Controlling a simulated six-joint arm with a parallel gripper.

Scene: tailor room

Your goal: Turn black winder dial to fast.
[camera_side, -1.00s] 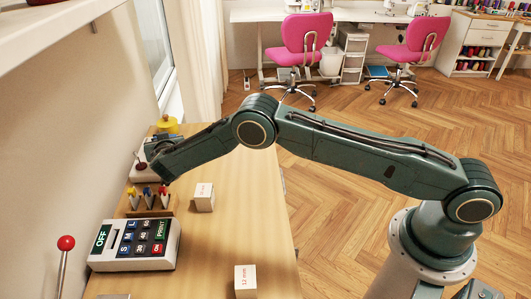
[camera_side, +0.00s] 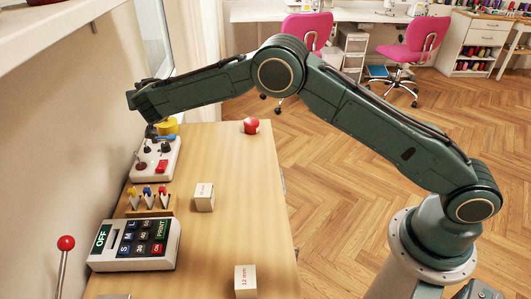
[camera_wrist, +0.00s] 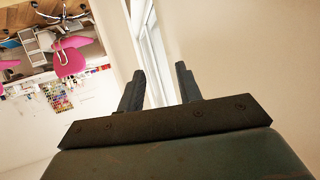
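A white box (camera_side: 148,172) with several small dark knobs and a red button (camera_side: 162,166) sits at the far left of the wooden table in the side view. The black winder dial cannot be told for certain among the knobs at this size. My gripper (camera_side: 148,126) is raised above the far end of this box, near the wall, and partly hides what lies behind it. In the wrist view my gripper (camera_wrist: 160,82) shows two fingers spread apart with nothing between them. That view faces the wall and window, so the box is out of it.
A yellow object (camera_side: 167,126) stands behind the box. A red object (camera_side: 251,126) sits at the table's far edge. A rack of coloured levers (camera_side: 149,200), a keypad device (camera_side: 136,245) and white blocks (camera_side: 204,198) stand nearer. The table's right side is largely clear.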

